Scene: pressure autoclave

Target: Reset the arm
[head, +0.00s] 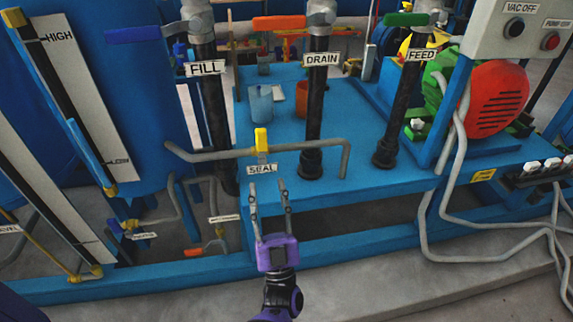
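My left gripper (268,196) is in the lower middle of the head view, with a purple body and two grey fingers pointing up and away. Its fingers are spread apart and nothing shows between them. The fingertips are just below the SEAL label (262,170) in the picture. A yellow valve handle (261,140) stands upright on a grey pipe just above that label. I cannot tell whether the fingers touch anything. My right gripper is not in view.
Above are the blue FILL handle (133,35), orange DRAIN handle (279,22) and green FEED handle (405,19). A blue frame and platform (390,180) lie behind the gripper. A red and green pump (497,98) and loose grey hoses (470,252) are at right. Concrete floor is in front.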

